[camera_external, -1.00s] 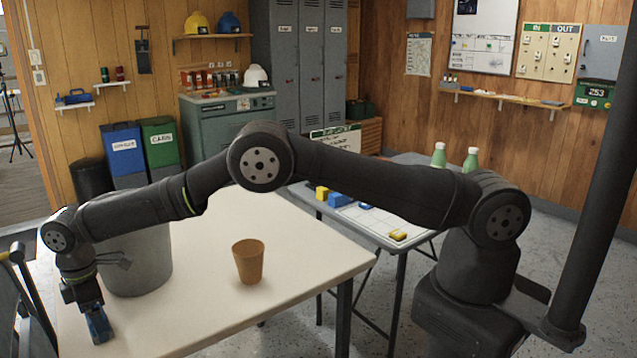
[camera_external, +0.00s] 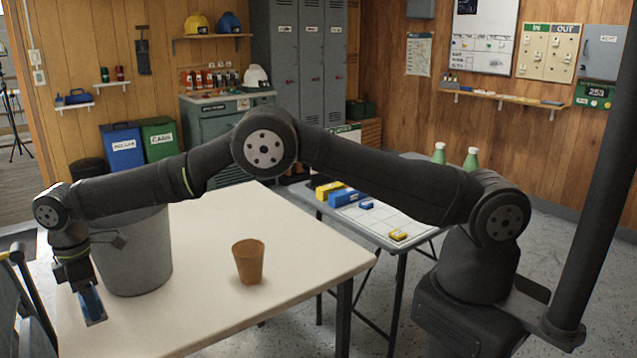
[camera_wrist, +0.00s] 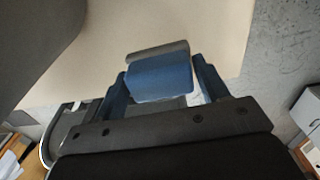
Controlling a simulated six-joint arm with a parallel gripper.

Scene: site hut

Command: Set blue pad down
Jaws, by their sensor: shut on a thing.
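The blue pad (camera_wrist: 160,77) is between the fingers of my gripper (camera_wrist: 162,88) in the wrist view. It has a grey strip along its far edge. In the external view, my gripper (camera_external: 92,306) points down at the left end of the pale table (camera_external: 215,325), in front of the grey bin, with the blue pad (camera_external: 92,301) between its fingers. The pad looks to be near the table's edge, and I cannot tell whether it touches the top. My gripper is shut on it.
A grey bin (camera_external: 137,262) stands on the table just behind my gripper. An orange-brown cup (camera_external: 249,262) stands further right. The table between and in front of them is clear. A second table (camera_external: 400,220) with yellow and blue blocks is behind.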

